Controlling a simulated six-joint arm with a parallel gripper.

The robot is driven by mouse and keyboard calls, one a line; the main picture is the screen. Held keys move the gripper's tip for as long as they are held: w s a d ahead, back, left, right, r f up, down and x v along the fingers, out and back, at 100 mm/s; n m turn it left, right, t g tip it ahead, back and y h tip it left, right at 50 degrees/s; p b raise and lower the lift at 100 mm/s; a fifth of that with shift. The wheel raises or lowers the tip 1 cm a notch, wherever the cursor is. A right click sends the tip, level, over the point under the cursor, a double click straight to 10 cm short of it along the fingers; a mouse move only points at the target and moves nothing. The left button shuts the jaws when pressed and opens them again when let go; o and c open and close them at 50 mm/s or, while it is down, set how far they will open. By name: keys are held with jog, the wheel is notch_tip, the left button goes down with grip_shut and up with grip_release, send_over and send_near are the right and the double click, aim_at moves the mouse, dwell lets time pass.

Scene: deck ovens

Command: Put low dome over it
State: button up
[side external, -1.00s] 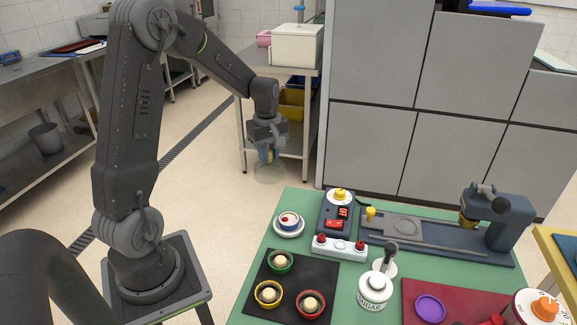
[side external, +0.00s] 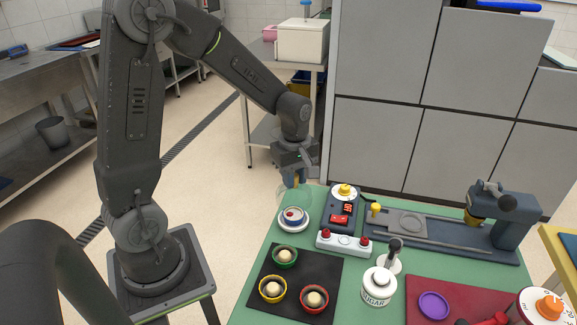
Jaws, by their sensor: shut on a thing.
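My gripper (side external: 294,174) is shut on the knob of a clear, low dome (side external: 290,197), hanging at the far left corner of the green table. The dome is transparent, and its rim is hard to make out. A white saucer (side external: 282,224) bears a small round item (side external: 293,215) with a blue band and a red spot on top. The dome appears just above or behind this item, overlapping it in the picture. I cannot tell whether it touches the saucer.
A dark control box (side external: 342,205) and a white bar with red knobs (side external: 343,242) stand right of the saucer. A black mat (side external: 310,270) with several coloured cups lies in front. A sugar jar (side external: 377,287), a red mat (side external: 455,285) and a dark press (side external: 510,220) are farther right.

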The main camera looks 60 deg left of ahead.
aim_at(294, 195)
jog(key=shift+f, duration=2.9)
jog(key=shift+f, duration=0.15)
jog(key=o, duration=1.4)
jog(key=shift+r, duration=3.5)
grip_shut()
